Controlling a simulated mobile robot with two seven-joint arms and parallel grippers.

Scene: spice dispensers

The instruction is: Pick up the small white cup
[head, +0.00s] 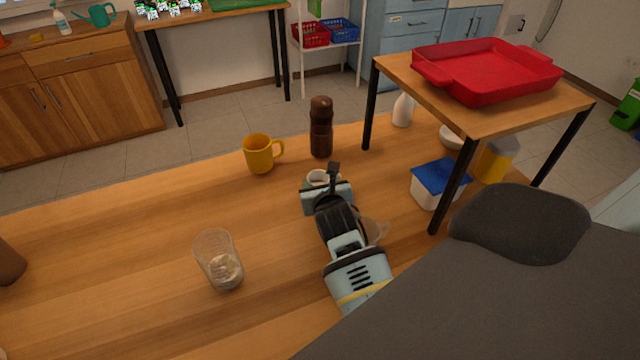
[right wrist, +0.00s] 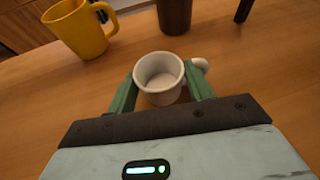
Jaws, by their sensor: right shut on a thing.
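The small white cup (right wrist: 160,92) is upright between the green fingers of my right gripper (right wrist: 159,95) in the right wrist view, its handle pointing right. The fingers are shut on the cup from its left and right sides. In the head view the cup (head: 318,177) shows only as a white rim beyond my right gripper (head: 322,184), which hides the rest. I cannot tell whether its base touches the table. My left gripper is not in view.
A yellow mug (head: 259,154) and a dark brown bottle (head: 321,127) stand just beyond the cup. A clear glass (head: 219,262) stands at the left front. A blue-lidded tub (head: 438,183) is to the right, near a raised shelf (head: 481,121) bearing a red tray (head: 486,68).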

